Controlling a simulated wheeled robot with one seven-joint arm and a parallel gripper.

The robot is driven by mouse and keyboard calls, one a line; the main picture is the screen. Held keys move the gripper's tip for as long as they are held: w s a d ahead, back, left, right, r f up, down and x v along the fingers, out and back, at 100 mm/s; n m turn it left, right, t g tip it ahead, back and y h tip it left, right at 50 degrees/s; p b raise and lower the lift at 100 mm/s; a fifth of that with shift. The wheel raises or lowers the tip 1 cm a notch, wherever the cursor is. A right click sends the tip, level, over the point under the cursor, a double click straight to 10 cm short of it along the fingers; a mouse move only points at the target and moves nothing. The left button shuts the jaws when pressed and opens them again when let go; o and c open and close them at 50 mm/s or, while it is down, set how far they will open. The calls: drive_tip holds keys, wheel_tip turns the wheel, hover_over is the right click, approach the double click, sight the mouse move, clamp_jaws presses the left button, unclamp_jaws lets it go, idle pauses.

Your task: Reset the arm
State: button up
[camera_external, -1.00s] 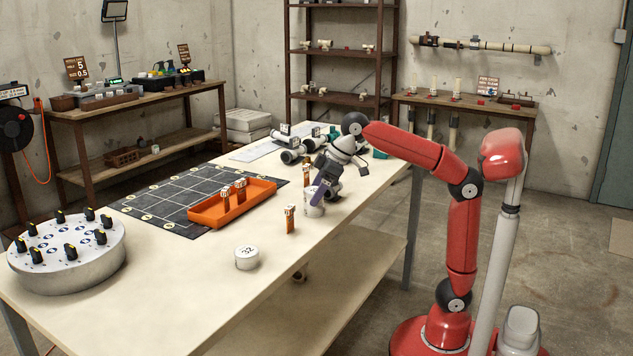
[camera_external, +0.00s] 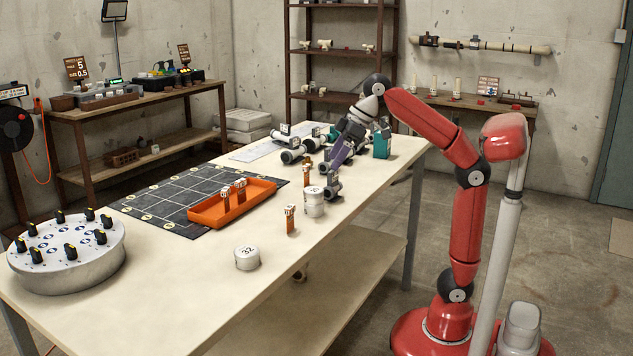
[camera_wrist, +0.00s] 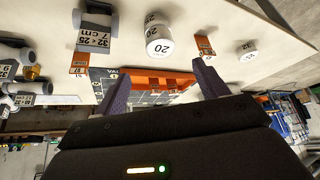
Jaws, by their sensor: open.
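My red arm reaches over the table from the right in the external view. My gripper (camera_external: 330,160), with purple fingers, hangs above the table near the fittings. In the wrist view my gripper (camera_wrist: 158,92) is open, with nothing between its two purple fingers. Near it, a white cylinder marked 20 (camera_wrist: 159,38) stands on the table and also shows in the external view (camera_external: 314,203). A grey fitting marked 32 x 25 (camera_wrist: 95,28) lies close by; it shows in the external view (camera_external: 333,188).
An orange tray (camera_external: 208,217) with small tagged pieces sits on a dark grid mat (camera_external: 160,210). A white cap marked 32 (camera_external: 247,258) and a round knobbed base (camera_external: 70,270) stand nearer. Grey fittings and a teal block (camera_external: 381,144) lie at the far end.

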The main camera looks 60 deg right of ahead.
drive_tip(key=shift+s+d+r, duration=0.1)
drive_tip(key=shift+s+r, duration=0.1)
drive_tip(key=shift+r, duration=0.1)
